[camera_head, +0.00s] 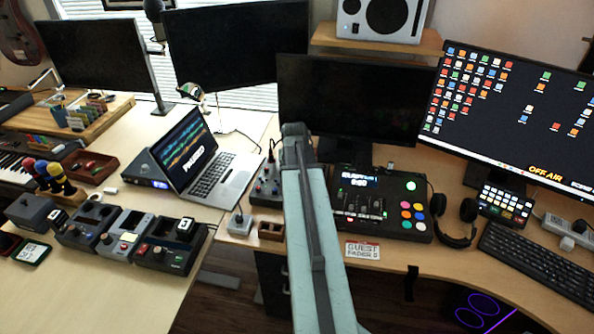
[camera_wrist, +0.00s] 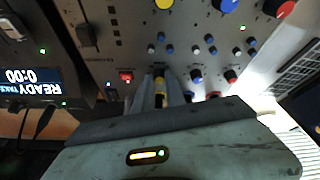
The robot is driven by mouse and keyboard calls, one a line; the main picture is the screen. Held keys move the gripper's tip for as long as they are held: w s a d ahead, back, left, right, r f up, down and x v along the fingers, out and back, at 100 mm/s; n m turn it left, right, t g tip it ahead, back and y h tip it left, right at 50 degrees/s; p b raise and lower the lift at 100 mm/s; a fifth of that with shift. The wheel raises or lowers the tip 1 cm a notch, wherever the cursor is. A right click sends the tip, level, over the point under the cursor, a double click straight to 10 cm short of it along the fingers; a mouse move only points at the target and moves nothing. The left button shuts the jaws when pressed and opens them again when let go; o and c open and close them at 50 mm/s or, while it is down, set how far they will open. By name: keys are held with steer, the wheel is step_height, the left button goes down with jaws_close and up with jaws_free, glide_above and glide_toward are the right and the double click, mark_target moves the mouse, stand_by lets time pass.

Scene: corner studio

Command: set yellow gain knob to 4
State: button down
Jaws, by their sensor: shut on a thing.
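In the wrist view my gripper (camera_wrist: 160,82) points down at a grey mixer panel (camera_wrist: 130,45). Its two fingers are close together around a small yellow knob (camera_wrist: 160,95), which shows between them. The knob's pointer and scale cannot be read. In the head view the mixer (camera_head: 265,187) stands on the desk just left of my arm, partly covered by it. My fingertips and the yellow knob are hidden there behind the arm.
Beside the held knob are a red knob (camera_wrist: 126,77) and a blue knob (camera_wrist: 196,75). A larger yellow knob (camera_wrist: 164,4) is at the top edge. A control deck (camera_head: 385,205) with a display stands right of my arm, and a laptop (camera_head: 205,165) stands left.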

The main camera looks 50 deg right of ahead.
stand_by(0.4)
steer(key=c, duration=1.7)
jaws_free()
steer(key=shift+r, duration=0.1)
steer(key=p+v, duration=0.7)
steer(key=shift+a+r, duration=0.1)
steer(key=shift+r, duration=0.15)
